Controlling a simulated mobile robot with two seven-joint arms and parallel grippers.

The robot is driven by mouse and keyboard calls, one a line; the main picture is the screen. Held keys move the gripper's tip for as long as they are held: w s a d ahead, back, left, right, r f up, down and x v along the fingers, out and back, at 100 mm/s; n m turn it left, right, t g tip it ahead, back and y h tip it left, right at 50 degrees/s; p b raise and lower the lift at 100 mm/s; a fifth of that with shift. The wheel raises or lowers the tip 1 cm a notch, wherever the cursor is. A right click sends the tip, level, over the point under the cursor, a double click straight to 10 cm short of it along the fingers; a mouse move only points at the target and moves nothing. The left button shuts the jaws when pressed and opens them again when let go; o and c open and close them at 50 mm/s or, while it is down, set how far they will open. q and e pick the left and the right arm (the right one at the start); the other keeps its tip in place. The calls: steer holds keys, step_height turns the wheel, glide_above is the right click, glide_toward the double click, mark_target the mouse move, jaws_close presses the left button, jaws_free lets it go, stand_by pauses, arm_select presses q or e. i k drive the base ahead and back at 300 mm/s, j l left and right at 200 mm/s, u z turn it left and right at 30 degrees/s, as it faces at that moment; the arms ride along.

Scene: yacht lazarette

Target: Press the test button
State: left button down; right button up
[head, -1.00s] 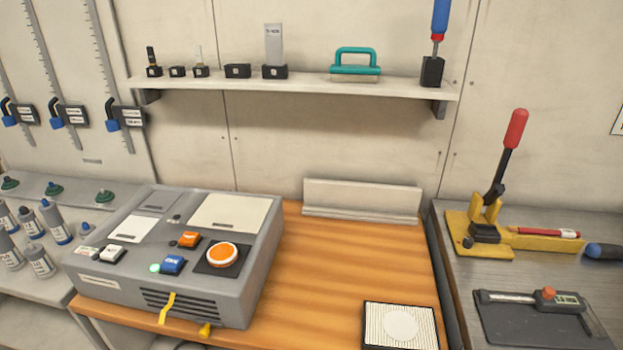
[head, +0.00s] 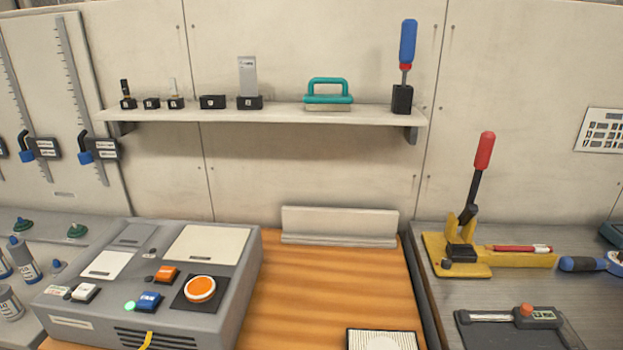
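A grey control box (head: 240,270) stands on the wooden bench top at the lower left. Its sloping top carries a large round orange button (head: 200,289) on a black square plate, a small orange button (head: 166,274), a blue button (head: 149,301) and a white button (head: 84,292). A small green light (head: 130,306) glows beside the blue button. The lettering on the buttons is too small to read, so I cannot tell which is marked test. Neither of my grippers is in view.
A yellow lever press (head: 458,255) stands on the grey bench at right. A shelf (head: 270,116) with small tools runs along the wall.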

mark_target(84, 291)
steer(key=u, duration=1.35)
